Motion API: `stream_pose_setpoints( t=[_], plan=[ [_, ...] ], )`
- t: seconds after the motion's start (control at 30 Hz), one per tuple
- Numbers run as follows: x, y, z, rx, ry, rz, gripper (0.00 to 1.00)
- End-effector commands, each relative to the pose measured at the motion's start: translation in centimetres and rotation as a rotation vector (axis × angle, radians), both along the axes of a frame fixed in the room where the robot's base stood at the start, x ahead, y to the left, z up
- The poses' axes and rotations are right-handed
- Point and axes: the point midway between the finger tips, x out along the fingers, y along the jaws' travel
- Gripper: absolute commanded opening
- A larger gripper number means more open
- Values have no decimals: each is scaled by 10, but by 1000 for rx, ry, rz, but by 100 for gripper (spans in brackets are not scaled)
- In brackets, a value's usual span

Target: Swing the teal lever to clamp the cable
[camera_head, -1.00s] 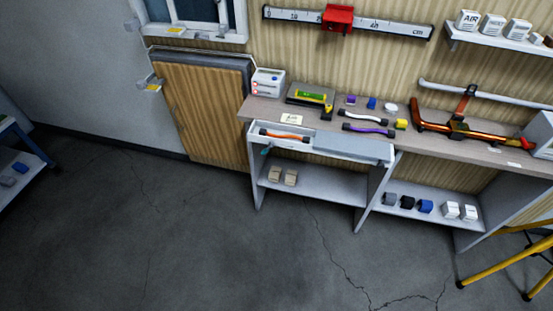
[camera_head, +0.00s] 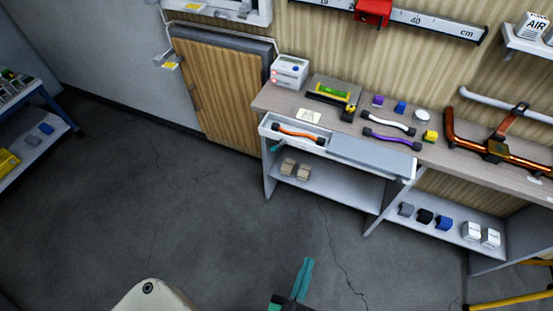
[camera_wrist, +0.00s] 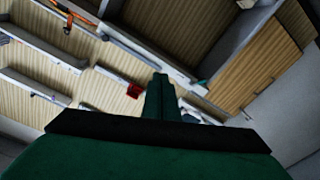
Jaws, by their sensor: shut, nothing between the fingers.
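The teal lever (camera_head: 278,149) is small in the head view, at the front left of a white tray (camera_head: 343,153) at the bench's front edge. An orange cable (camera_head: 299,134) with dark ends lies at the tray's left end. I cannot tell at this size how the lever sits against the cable. My gripper (camera_head: 307,265) has green fingers and shows at the bottom of the head view, apart from the bench. In the wrist view its fingers (camera_wrist: 160,84) are together with nothing between them.
A shelf below holds beige blocks (camera_head: 296,170). Yellow legs (camera_head: 510,299) stand at the lower right. The floor before the bench is clear.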

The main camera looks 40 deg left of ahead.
Motion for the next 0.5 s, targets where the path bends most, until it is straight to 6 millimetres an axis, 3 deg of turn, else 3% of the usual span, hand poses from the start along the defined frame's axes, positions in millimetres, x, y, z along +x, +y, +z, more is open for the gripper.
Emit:
stream_pose_setpoints(
  t=[0.03, 0.23, 0.5],
  plan=[
    [17, 14, -8, -34, -43, 35, 0],
    [72, 71, -31, -167, -211, 153, 0],
    [131, 162, -39, -297, -431, 278, 0]
  ],
)
